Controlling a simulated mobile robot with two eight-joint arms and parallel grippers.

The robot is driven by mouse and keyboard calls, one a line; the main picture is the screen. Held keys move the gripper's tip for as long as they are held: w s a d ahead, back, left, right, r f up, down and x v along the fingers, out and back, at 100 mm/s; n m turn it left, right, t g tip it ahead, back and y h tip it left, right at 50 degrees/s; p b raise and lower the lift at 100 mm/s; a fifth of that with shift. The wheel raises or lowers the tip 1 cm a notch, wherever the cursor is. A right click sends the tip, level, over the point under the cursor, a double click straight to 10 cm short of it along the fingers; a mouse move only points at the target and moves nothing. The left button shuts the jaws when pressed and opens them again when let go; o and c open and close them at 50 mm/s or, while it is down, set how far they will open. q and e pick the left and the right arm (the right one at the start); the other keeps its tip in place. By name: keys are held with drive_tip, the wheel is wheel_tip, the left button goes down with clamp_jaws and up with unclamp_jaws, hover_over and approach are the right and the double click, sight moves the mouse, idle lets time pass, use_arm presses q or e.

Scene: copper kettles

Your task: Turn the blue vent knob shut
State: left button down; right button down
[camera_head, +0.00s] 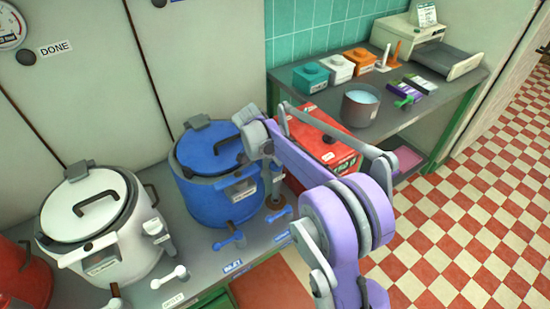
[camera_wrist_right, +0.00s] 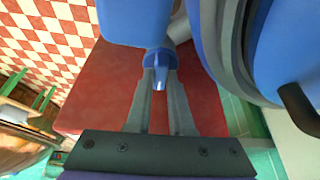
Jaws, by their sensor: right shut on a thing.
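The blue vent knob (camera_wrist_right: 159,72) shows in the right wrist view, on a grey pipe beside the blue kettle. My right gripper (camera_wrist_right: 160,84) is shut on it, with one grey finger on each side. The blue kettle (camera_head: 212,200) stands on the grey bench in the head view, its lid (camera_head: 208,150) down. My right gripper (camera_head: 262,150) reaches to the kettle's right side there, and the knob is hidden behind it. My left gripper is in neither view.
A white kettle (camera_head: 133,230) stands left of the blue one, and a red kettle (camera_head: 22,278) is at the far left. A red box (camera_head: 322,138) lies just beyond my right arm. A blue lever tap (camera_head: 229,238) sits at the bench front. Checkered floor (camera_head: 470,220) is clear at right.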

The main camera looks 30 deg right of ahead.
drive_tip(key=shift+m, duration=0.5)
drive_tip(key=c, duration=0.8)
unclamp_jaws()
drive_tip(key=p+v, duration=0.1)
drive_tip(key=v, duration=0.9)
drive_tip(key=shift+w+r, duration=0.25)
drive_tip(key=shift+r, duration=0.15)
drive_tip(key=shift+a, duration=0.15)
